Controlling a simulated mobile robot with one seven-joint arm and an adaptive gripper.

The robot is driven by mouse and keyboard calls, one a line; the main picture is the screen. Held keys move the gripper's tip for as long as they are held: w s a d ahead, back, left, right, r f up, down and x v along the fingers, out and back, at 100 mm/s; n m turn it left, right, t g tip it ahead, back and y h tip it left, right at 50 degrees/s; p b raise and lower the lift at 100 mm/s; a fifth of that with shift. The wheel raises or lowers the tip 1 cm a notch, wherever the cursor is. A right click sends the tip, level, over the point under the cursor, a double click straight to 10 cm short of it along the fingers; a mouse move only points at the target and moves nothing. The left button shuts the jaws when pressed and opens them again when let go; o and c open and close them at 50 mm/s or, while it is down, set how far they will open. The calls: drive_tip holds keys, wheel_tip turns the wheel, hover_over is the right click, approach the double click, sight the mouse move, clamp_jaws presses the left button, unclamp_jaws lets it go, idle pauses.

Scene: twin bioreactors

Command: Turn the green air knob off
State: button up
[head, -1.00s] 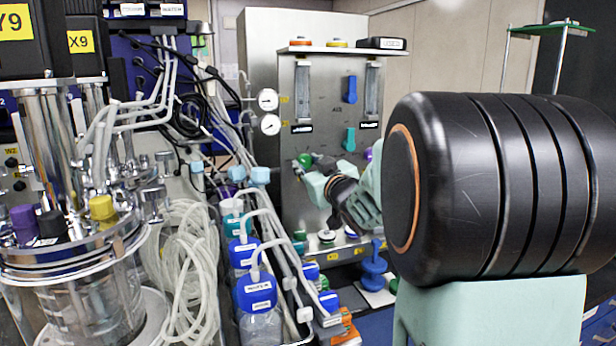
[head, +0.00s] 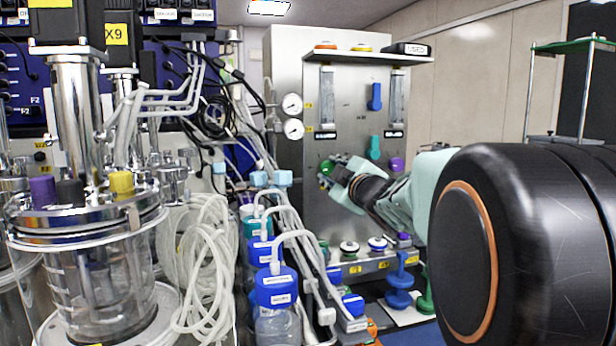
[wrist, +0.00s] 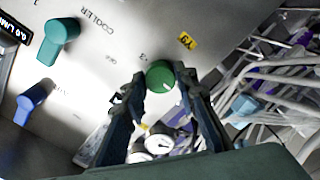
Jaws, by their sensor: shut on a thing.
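The green air knob (head: 327,167) is on the left part of the steel panel (head: 352,209), below the gauges. It also shows in the wrist view (wrist: 160,75) as a round green cap with a small pale mark near its lower edge. My gripper (head: 336,169) reaches the panel from the right and is shut on the knob. In the wrist view its two dark fingers (wrist: 162,74) stand on either side of the knob. The fingers hide part of the knob in the head view.
A blue knob (head: 375,97), a teal knob (head: 374,147) and a purple knob (head: 396,165) sit to the right on the panel. Two gauges (head: 293,117) are at its left edge. Tubing, blue-capped bottles (head: 277,287) and a glass reactor (head: 90,265) crowd the left.

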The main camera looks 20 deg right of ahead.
idle(0.5)
drive_tip(key=o, duration=1.1)
drive_tip(key=shift+o, duration=0.2)
